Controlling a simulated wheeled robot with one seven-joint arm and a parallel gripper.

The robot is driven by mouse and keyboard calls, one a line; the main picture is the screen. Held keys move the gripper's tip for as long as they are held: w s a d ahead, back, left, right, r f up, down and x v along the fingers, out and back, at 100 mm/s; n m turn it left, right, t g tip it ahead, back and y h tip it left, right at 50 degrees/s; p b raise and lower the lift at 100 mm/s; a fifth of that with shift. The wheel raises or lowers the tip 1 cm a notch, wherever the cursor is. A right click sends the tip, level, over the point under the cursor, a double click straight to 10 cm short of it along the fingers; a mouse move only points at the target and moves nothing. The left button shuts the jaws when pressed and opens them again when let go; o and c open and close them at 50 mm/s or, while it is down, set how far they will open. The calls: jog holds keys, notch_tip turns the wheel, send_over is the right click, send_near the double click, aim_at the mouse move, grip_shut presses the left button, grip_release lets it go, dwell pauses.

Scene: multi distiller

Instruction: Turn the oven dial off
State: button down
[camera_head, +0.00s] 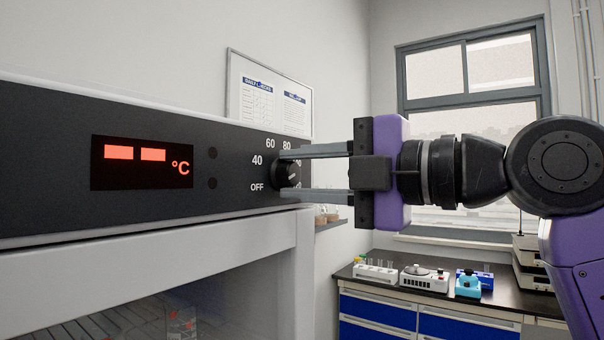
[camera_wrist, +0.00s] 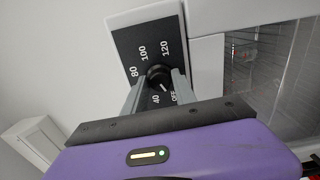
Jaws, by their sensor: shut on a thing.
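The oven dial (camera_head: 285,174) is a round black knob on the oven's black front panel (camera_head: 230,150), ringed by OFF, 40, 60, 80 and further marks. In the head view my gripper (camera_head: 288,174) reaches it from the right, one finger above and one below, shut on the knob. The wrist view also shows the dial (camera_wrist: 158,76) between the two fingers (camera_wrist: 156,88). The red display (camera_head: 142,162) shows two dashes and °C.
The oven's glass door (camera_head: 120,310) is below the panel. A bench (camera_head: 440,318) with blue drawers and small lab devices stands at the back right under a window (camera_head: 470,90). A notice board (camera_head: 270,95) hangs on the wall behind the oven.

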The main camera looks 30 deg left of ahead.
jog(key=shift+a, duration=0.1)
jog(key=c, duration=1.1)
grip_release()
jog(key=shift+o, duration=0.2)
jog(key=s+d, duration=0.1)
jog(key=d, duration=0.6)
jog(key=shift+d, duration=0.35)
